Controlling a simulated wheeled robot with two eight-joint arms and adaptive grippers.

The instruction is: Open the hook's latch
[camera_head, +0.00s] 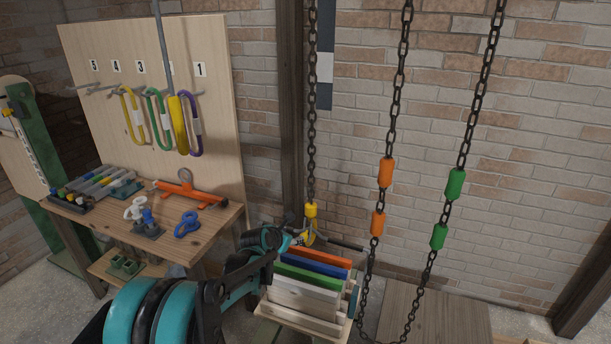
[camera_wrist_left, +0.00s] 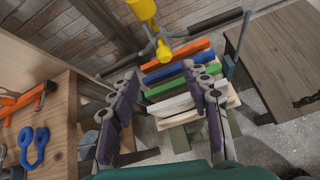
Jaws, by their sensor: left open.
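The hook (camera_head: 310,226) hangs from a dark chain and has a yellow top. In the left wrist view the hook's yellow body (camera_wrist_left: 144,10) shows near the top, with a smaller yellow part (camera_wrist_left: 164,50) below it. I cannot make out whether the latch is open or shut. My left gripper (camera_head: 287,240) is right beside the hook in the head view. In the wrist view the left gripper (camera_wrist_left: 158,75) has its two fingers spread, with nothing between them. The hook lies just beyond the fingertips. My right gripper is not in view.
A rack of coloured boards (camera_head: 307,280) stands below the hook. A wooden workbench (camera_head: 180,235) with tools stands at left, before a pegboard (camera_head: 222,90) with coloured carabiners. Chains with orange sleeves (camera_head: 386,172) and green sleeves (camera_head: 455,184) hang to the right. A brick wall stands behind.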

